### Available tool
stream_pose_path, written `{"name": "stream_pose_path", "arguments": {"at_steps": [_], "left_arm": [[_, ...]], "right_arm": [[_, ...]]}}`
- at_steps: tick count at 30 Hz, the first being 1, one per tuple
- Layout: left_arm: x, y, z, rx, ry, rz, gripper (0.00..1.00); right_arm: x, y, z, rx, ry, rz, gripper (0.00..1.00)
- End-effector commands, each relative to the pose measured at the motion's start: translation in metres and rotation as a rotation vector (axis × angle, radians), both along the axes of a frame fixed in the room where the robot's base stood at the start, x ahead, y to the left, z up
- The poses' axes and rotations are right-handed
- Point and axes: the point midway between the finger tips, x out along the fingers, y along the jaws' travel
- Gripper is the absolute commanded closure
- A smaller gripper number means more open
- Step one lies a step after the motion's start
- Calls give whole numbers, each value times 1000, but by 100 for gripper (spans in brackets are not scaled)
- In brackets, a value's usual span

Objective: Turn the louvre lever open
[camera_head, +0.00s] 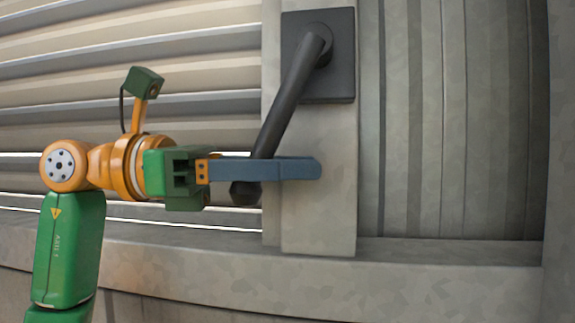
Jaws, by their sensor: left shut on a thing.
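The louvre lever (289,94) is a dark grey handle on a square dark plate (340,75), fixed to an upright post. It hangs from its pivot at the plate, tilted down and to the left. My left gripper (262,169) comes in from the left, with blue-grey fingers lying across the lever near its lower end. It is shut on the lever, whose knobbed tip shows just below the fingers. The finger behind is mostly hidden. The louvre slats (130,50) are left of the post, with bright gaps between some lower ones. My right gripper is not in view.
The grey post (320,225) stands right behind the lever and fingers. A ledge (400,283) runs along the bottom. A ribbed metal wall (450,120) fills the right side. The space in front of the ribbed wall looks clear.

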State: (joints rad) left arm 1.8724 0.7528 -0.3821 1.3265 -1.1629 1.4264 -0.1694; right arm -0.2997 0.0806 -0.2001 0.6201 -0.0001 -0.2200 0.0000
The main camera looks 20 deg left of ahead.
Motion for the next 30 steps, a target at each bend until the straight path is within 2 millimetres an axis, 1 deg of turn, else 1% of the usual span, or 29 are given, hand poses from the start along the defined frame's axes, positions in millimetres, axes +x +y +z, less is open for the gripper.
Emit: {"name": "stream_pose_path", "arguments": {"at_steps": [2,4,5,7,10,17,22,30], "left_arm": [[0,0,2,0,-1,1,100],[0,3,7,22,5,3,100],[-1,5,11,42,10,3,100],[-3,15,21,113,26,4,100],[-5,25,14,206,46,3,100],[-7,36,18,324,73,3,100],[-9,40,18,359,84,1,100],[-10,41,17,364,87,0,100]], "right_arm": [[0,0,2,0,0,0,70],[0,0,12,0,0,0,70],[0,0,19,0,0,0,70],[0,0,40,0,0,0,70],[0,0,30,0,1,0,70],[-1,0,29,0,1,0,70],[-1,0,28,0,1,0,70],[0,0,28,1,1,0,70]]}}
